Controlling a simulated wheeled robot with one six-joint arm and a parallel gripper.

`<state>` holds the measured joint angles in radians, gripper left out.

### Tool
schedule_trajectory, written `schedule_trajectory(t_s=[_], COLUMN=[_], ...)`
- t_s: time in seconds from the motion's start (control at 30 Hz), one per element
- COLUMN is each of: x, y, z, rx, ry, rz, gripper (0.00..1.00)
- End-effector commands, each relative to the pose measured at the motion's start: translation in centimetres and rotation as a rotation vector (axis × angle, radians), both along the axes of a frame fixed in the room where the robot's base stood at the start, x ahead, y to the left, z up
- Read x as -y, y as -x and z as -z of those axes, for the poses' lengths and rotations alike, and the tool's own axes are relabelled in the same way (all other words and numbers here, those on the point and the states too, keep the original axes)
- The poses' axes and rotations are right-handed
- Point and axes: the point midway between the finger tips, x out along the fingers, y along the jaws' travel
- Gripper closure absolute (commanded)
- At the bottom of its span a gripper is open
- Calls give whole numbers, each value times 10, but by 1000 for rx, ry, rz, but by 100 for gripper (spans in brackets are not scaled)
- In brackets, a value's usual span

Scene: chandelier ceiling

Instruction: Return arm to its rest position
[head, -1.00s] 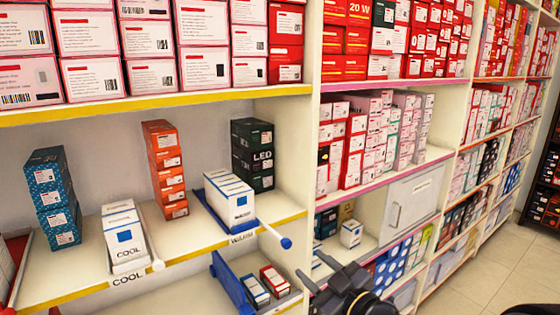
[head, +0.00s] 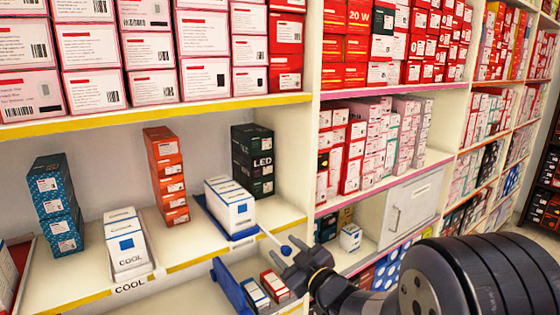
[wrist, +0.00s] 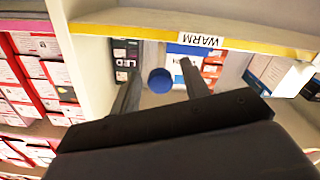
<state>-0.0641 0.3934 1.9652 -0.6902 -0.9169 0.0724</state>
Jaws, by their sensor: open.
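My gripper (head: 287,257) is open at the lower middle of the head view, in front of the shelf edge by the blue tray's handle. In the wrist view my gripper (wrist: 160,74) shows two dark fingers apart, with the handle's round blue knob (wrist: 160,81) appearing between them. I cannot tell whether they touch it. The knob (head: 286,250) ends a white rod from the blue tray (head: 243,236). White and blue boxes (head: 230,208) stand on that tray. My dark arm fills the lower right of the head view.
The shelf carries teal boxes (head: 57,205), an orange stack (head: 166,178), black LED boxes (head: 252,160) and a white-boxed row over the COOL label (head: 130,287). A lower blue bin (head: 228,285) is close below my gripper.

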Motion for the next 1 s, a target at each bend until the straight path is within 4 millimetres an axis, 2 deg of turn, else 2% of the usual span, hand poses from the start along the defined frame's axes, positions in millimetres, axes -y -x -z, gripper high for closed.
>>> schedule_trajectory(t_s=[0.2,0.4,1.0], x=[-17,-23,-24], y=[-24,-34,-32], z=[-1,-1,2], rx=[-2,-1,-1], ry=[0,1,19], rz=[-1,0,2], gripper=[56,56,56])
